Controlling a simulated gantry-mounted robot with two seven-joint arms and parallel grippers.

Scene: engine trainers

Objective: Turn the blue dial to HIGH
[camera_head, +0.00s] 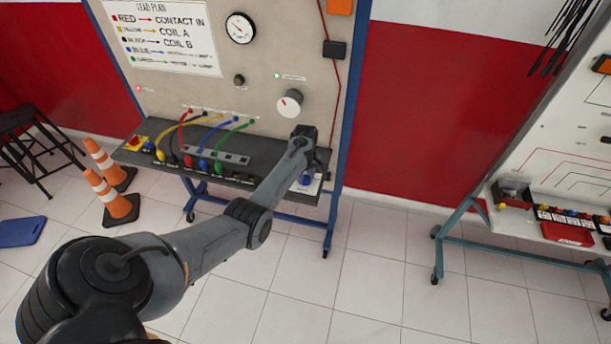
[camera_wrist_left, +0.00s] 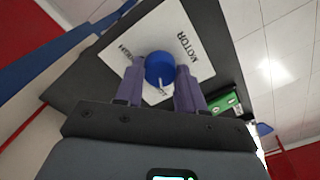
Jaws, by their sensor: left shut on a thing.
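The blue dial (camera_wrist_left: 159,66) sits on a white label plate (camera_wrist_left: 178,27) on the bench shelf. In the left wrist view its white pointer mark faces the bottom of the picture, toward my gripper. The word MOTOR is on the right of the plate, and a partly covered word, seemingly HIGH, is on the left. My left gripper (camera_wrist_left: 159,75) has one purple finger on each side of the dial and is shut on it. My right gripper is not in view.
The grey shelf (camera_head: 215,172) carries several coloured leads left of my wrist. Above it, the panel holds a white knob (camera_head: 288,103) and a gauge (camera_head: 240,28). A green block (camera_wrist_left: 226,103) is beside the plate. Cones (camera_head: 118,205) stand left; another trainer (camera_head: 560,150) stands right.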

